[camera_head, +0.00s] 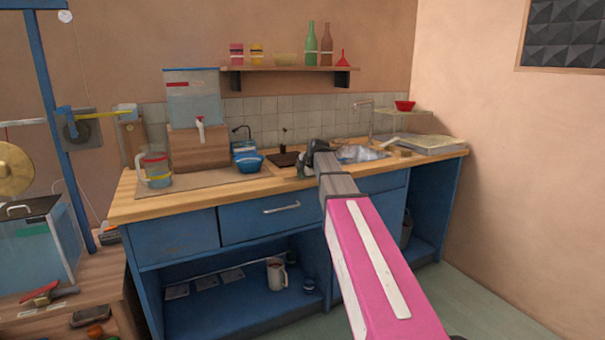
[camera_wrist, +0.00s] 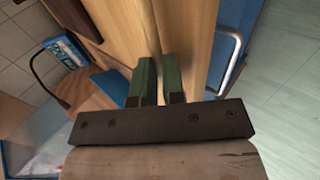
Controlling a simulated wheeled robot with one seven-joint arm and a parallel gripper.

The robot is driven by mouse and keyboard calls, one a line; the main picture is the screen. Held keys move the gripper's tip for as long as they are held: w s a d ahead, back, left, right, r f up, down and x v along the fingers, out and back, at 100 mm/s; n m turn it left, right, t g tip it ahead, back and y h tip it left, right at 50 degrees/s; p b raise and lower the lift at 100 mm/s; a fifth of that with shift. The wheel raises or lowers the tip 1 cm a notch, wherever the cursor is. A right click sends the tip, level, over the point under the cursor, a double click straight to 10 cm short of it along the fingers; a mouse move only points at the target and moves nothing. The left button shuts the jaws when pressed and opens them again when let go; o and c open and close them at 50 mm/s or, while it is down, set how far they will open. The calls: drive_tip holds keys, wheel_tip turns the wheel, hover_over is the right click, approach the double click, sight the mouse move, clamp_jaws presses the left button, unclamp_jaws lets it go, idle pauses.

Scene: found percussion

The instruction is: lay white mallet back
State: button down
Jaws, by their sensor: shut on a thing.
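My gripper (camera_wrist: 159,70) shows in the wrist view with its two green fingers close together over the wooden counter (camera_wrist: 190,25). It is shut on a thin pale stick (camera_wrist: 151,28), which looks like the handle of the white mallet. The stick runs away from between the fingers to the top edge of the picture. No white mallet head shows. In the head view my gripper (camera_head: 303,166) is small and dark at the counter's front, right of the dark board (camera_head: 284,160), and the stick cannot be made out.
The sink (camera_head: 360,154) and a pale tray (camera_head: 430,144) are to the right. A drawer handle (camera_wrist: 229,55) juts out below the counter's front edge.

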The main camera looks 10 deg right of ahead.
drive_tip(key=shift+s+f, duration=0.1)
drive_tip(key=shift+f, duration=0.25)
idle(0.4)
drive_tip(key=c, duration=1.3)
unclamp_jaws()
drive_tip(key=shift+f, duration=0.1)
drive_tip(key=shift+s, duration=0.1)
drive_tip(key=shift+o, duration=0.8)
drive_tip(key=v, duration=1.1)
drive_tip(key=shift+r, duration=0.2)
drive_tip(key=shift+w, duration=0.25)
drive_tip(key=s+a+f+m+g+h, duration=0.15)
drive_tip(key=s+f+m, duration=0.45)
drive_tip(key=f, duration=0.6)
drive_tip(key=s+f+m+g, duration=0.3)
drive_tip(key=s+f+m, duration=0.3)
drive_tip(key=f, duration=0.6)
drive_tip(key=s+f+m+g+h, duration=0.1)
drive_tip(key=s+f+m+g, duration=0.2)
drive_tip(key=s+f+m, duration=0.6)
drive_tip(key=s+f, duration=0.6)
drive_tip(key=s, duration=0.2)
drive_tip(key=shift+f+m+h, duration=0.25)
drive_tip(key=shift+m+h, duration=0.1)
drive_tip(key=shift+m, duration=0.05)
